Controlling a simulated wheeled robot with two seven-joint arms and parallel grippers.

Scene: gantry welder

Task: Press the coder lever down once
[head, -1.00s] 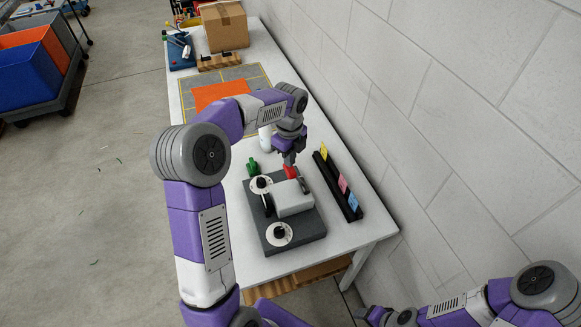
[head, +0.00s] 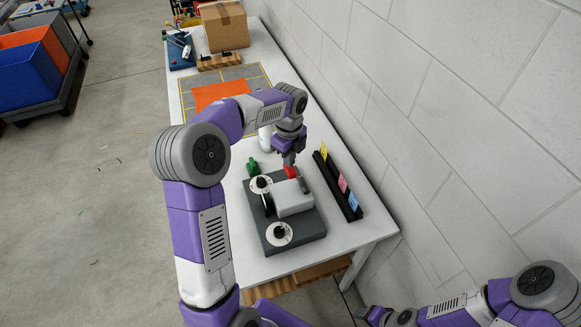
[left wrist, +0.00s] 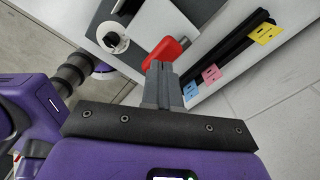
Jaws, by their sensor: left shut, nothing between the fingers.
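The coder (head: 294,199) is a white housing on a dark grey base, with two white dials with black knobs. Its lever has a red end (head: 291,172) at the far right side of the housing. My left gripper (head: 289,159) is shut and empty, its fingertips right at the red end. In the left wrist view the shut fingers (left wrist: 163,84) overlap the edge of the red end (left wrist: 166,52); whether they touch cannot be told. My right arm shows at the bottom right; its gripper (head: 362,313) is at the bottom edge, jaws unclear.
A black rack (head: 336,187) with yellow, pink and blue tags stands right of the coder, near the wall. A small green object (head: 252,168) and a white bottle (head: 265,137) stand behind it. A cardboard box (head: 224,27) is at the table's far end.

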